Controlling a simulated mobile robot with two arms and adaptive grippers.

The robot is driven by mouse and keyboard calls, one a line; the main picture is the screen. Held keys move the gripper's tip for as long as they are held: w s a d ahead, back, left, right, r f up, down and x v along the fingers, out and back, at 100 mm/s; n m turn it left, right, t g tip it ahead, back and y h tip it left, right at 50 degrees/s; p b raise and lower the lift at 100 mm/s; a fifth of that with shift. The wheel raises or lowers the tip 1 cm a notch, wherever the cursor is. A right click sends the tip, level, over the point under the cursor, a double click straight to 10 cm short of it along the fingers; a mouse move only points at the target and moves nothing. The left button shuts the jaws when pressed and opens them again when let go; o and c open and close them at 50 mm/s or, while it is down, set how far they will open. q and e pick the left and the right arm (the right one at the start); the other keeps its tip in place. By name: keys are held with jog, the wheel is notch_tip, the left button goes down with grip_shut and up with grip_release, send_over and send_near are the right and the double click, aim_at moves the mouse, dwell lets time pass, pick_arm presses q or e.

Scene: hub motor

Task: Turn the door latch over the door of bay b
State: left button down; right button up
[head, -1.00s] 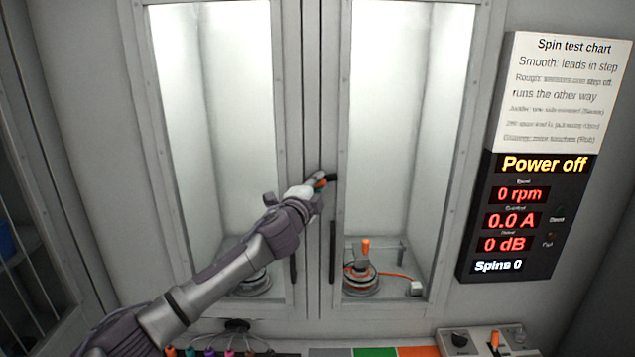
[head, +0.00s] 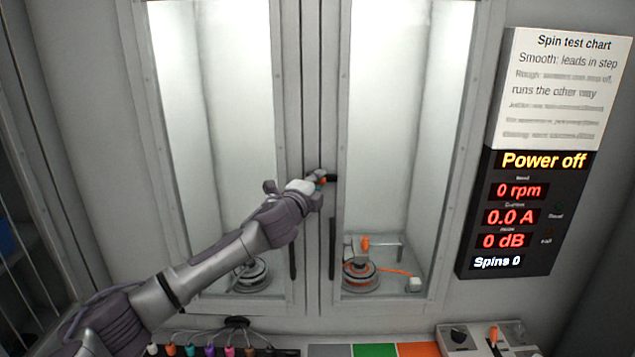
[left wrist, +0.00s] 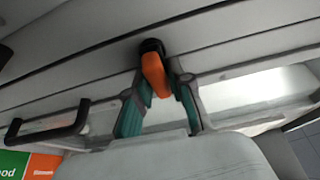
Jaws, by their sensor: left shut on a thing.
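The door latch (head: 331,178) sits on the post between the two glass doors. Its dark end points right, towards the right-hand door. In the left wrist view its orange lever (left wrist: 155,75) and black pivot show between the fingers. My left gripper (head: 318,179) reaches in from the lower left and is shut on the orange lever; its fingers (left wrist: 158,92) also show in the left wrist view. The left door (head: 285,120) and the right door (head: 343,120) look shut. No bay letter is readable. My right gripper is not in view.
The right bay holds a motor (head: 361,275) with an orange lever and cable; the left bay holds another (head: 250,274). Dark door handles (head: 332,250) hang below the latch. A display (head: 515,215) reads power off. Coloured leads and a control box (head: 480,340) line the bottom.

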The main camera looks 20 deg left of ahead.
pick_arm(q)
jog(key=c, duration=1.1)
grip_release()
jog(key=shift+f, duration=0.1)
jog(key=shift+c, duration=0.2)
jog(key=s+a, duration=0.1)
jog(key=s, duration=1.1)
jog(key=shift+a, duration=0.2)
